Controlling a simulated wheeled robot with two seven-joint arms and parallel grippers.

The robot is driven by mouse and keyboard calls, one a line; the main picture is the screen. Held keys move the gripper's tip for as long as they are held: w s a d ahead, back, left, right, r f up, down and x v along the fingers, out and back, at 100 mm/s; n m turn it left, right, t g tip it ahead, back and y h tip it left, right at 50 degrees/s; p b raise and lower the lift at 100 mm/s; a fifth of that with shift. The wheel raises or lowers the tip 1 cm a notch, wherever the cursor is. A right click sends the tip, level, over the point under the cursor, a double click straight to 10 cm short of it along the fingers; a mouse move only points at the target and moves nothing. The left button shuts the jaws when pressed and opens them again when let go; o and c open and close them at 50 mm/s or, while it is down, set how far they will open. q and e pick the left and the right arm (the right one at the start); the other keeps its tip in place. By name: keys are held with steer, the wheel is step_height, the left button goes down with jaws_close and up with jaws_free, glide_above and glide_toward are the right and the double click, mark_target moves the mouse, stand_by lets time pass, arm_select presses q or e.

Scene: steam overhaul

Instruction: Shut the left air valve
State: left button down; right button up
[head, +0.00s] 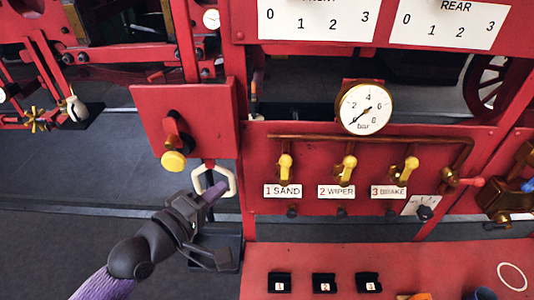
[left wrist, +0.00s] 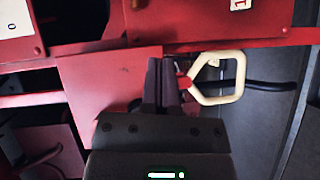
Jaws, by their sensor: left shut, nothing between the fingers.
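A cream loop handle (head: 231,180) hangs below a red plate at the left of the head view; I cannot tell whether it is the left air valve. My left gripper (head: 216,191) is shut and empty, its fingertips overlapping the loop's lower part. In the left wrist view the fingers (left wrist: 163,66) are together, and the loop (left wrist: 238,78) is just right of them with a small red part between; contact is unclear. Three yellow-handled valves stand in a row, labelled sand (head: 285,167), wiper (head: 346,169) and brake (head: 405,171); sand is leftmost.
A yellow-knobbed red lever (head: 173,160) is on the red plate (head: 200,100) above my gripper. A pressure gauge (head: 365,107) sits above the valve row and its copper pipe. A red bench (head: 300,262) with several numbered black blocks lies below. Dark floor is open at left.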

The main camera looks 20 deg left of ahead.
arm_select(q)
glide_toward(282, 153)
steer(key=w+a, duration=0.2)
steer(key=w+d, duration=0.1)
steer(key=d+p, duration=0.1)
steer(key=w+d+p, duration=0.1)
steer(key=shift+w+d+f, duration=0.2)
steer(key=shift+w+f, duration=0.1)
steer(key=shift+w, duration=0.05)
steer(key=shift+w, duration=0.1)
